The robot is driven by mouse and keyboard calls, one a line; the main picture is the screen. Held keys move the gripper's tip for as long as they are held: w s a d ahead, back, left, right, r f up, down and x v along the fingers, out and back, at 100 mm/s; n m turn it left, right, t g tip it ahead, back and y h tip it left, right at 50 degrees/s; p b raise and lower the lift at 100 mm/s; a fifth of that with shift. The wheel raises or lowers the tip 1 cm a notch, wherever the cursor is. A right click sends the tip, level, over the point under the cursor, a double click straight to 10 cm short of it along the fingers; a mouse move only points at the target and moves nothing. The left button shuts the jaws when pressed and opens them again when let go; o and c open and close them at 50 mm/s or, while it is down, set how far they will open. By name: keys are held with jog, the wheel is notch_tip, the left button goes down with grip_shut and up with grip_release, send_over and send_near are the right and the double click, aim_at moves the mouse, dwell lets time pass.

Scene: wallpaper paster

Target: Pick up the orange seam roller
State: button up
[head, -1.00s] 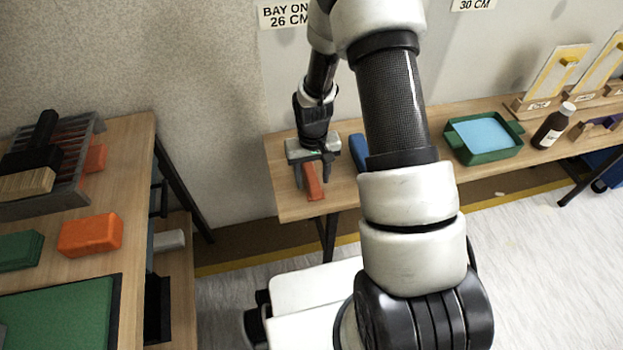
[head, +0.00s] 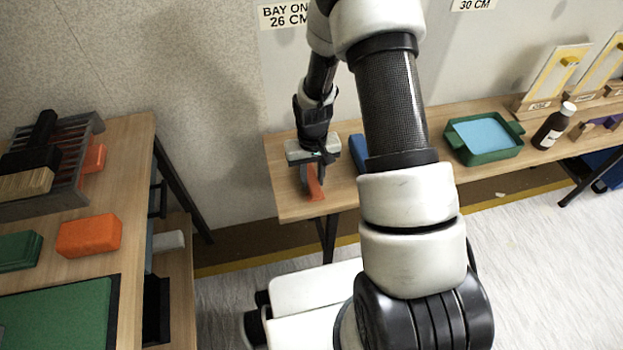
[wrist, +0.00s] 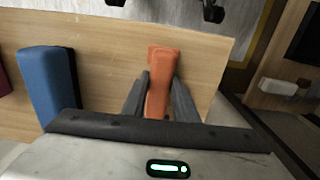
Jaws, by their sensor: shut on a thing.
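The orange seam roller (head: 315,187) lies at the left end of the long wooden table. In the wrist view the roller (wrist: 160,75) runs lengthwise between my two fingers, with its far end sticking out past the fingertips. My gripper (head: 313,184) points down at the table and is shut on the roller, one finger on each side. In the wrist view the fingers of my gripper (wrist: 160,80) press close to its sides. The roller's near part is hidden behind the gripper body. I cannot tell whether it touches the tabletop.
A blue block (wrist: 47,85) lies beside the roller; it also shows in the head view (head: 359,152). A green tray (head: 483,138) and a brown bottle (head: 553,126) stand further right on the table. The table's front edge is close to the roller.

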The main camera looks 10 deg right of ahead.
aim_at(312, 179)
notch_tip(312, 179, up, 11)
jog(key=p, duration=0.3)
jog(key=shift+f, duration=0.2)
